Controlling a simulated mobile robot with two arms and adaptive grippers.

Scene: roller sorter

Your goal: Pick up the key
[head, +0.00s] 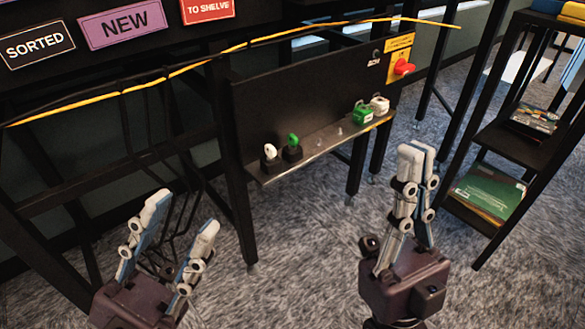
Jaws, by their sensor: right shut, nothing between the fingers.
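A narrow metal ledge (318,146) runs along the bottom of a black panel. At its left end a white-headed piece (270,152) and a green-headed piece (293,141) stand upright in small black holders. These look like keys, but they are too small to be sure. My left gripper (183,218) is open and empty, low and left of the ledge. My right gripper (418,155) is shut and empty, right of the ledge and apart from it.
A red button on a yellow box (402,67) is at the panel's upper right. A dark shelf rack (504,140) with books stands at the right. A yellow cable (215,62) crosses above the panel. Black frame legs stand below. Carpet is open between my grippers.

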